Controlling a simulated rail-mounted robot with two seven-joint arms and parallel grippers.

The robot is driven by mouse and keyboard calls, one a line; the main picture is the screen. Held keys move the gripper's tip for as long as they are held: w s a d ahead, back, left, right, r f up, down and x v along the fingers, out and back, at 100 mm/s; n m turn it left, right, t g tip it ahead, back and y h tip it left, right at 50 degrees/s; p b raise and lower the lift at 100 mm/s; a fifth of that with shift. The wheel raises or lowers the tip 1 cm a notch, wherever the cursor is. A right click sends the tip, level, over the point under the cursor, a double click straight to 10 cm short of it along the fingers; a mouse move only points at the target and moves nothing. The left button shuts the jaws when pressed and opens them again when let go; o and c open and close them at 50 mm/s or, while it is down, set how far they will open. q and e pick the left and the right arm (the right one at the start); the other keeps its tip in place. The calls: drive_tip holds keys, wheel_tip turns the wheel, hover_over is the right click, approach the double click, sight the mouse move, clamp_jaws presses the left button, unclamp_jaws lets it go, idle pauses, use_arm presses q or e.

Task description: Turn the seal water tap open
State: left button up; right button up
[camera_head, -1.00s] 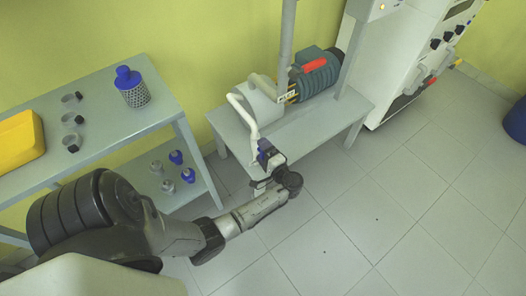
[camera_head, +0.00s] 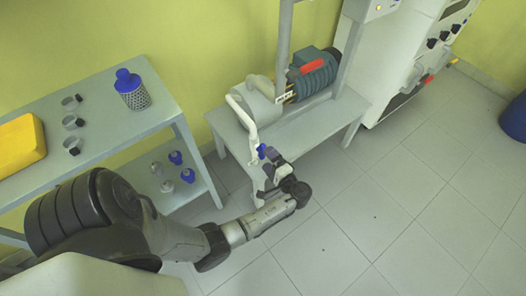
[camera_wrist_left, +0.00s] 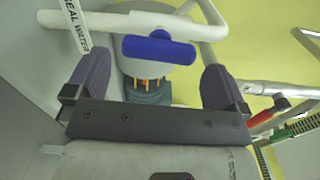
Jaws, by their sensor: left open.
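The seal water tap has a blue bar handle (camera_wrist_left: 158,50), lying nearly level in the left wrist view on a white pipe. A tag (camera_wrist_left: 75,25) reading "SEAL WATER" hangs left of it. In the head view the blue handle (camera_head: 262,151) shows small at the pipe's lower end, at the bench's front edge. My left gripper (camera_wrist_left: 155,64) is open, its two dark fingers spread to either side of the handle with visible gaps. I cannot tell how far the handle sits between them in depth. In the head view my left gripper (camera_head: 270,168) is close in front of the tap. My right gripper is not in view.
A pump with a green motor (camera_head: 313,72) stands on the low grey bench (camera_head: 300,122). A shelf (camera_head: 105,130) with bottles and a yellow bin (camera_head: 18,143) is at left. A white cabinet (camera_head: 395,55) stands at right. The tiled floor in front is clear.

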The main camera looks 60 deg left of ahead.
use_arm(q)
drive_tip(key=w+d+p, duration=0.1)
drive_tip(key=d, duration=0.8)
drive_tip(key=shift+w, duration=0.1)
idle(0.3)
